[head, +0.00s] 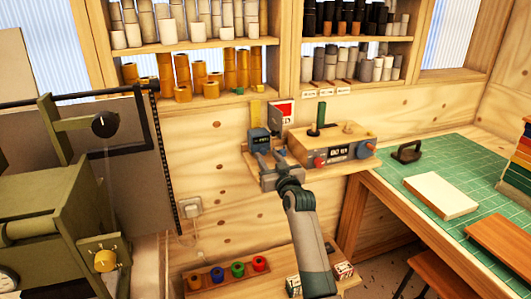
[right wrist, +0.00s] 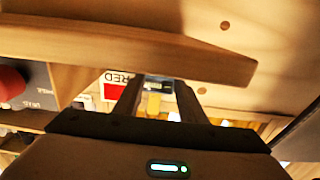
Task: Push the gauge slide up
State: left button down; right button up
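The gauge is on the wooden wall below the shelves. Its yellow strip (head: 255,111) rises behind a dark blue-grey slide (head: 258,136). My right gripper (head: 268,159) is just below and in front of the slide, with its two fingers apart. In the right wrist view, the slide's small display (right wrist: 158,85) and the yellow strip (right wrist: 154,105) show between the fingertips. I cannot tell whether the fingers touch the slide. The gripper partly hides the slide's lower part. My left gripper is not in view.
A control box (head: 333,148) with knobs and a green lever stands close right on a small wooden shelf. Shelves of rolls (head: 192,75) are above. A green mat (head: 455,180) covers the table at right.

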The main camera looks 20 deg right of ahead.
aim_at(260, 142)
jog(key=shift+w, duration=1.4)
grip_shut()
